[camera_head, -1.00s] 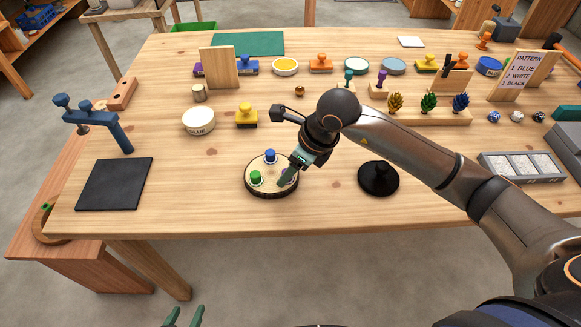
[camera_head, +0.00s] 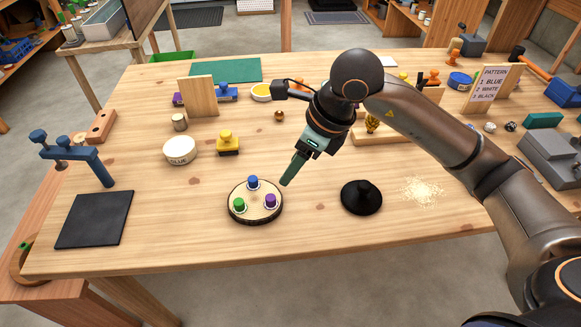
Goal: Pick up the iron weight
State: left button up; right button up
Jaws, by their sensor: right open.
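The iron weight appears to be the black, round-based piece with a raised knob (camera_head: 361,197), standing on the table right of centre near the front. My right gripper (camera_head: 293,168) is above the table, up and to the left of the weight and apart from it. Its green finger points down and left, and it is open with nothing in it. A round wooden disc (camera_head: 240,217) holds a blue, a green and a purple peg, just below and left of the gripper. My left gripper is out of view.
A pile of pale shavings (camera_head: 422,190) lies right of the weight. A black mat (camera_head: 95,219), blue clamp (camera_head: 75,150), glue tub (camera_head: 180,151) and yellow stamp (camera_head: 228,144) are at the left. My right arm covers part of the right side.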

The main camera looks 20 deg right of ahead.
aim_at(361, 197)
jog(key=z, duration=1.3)
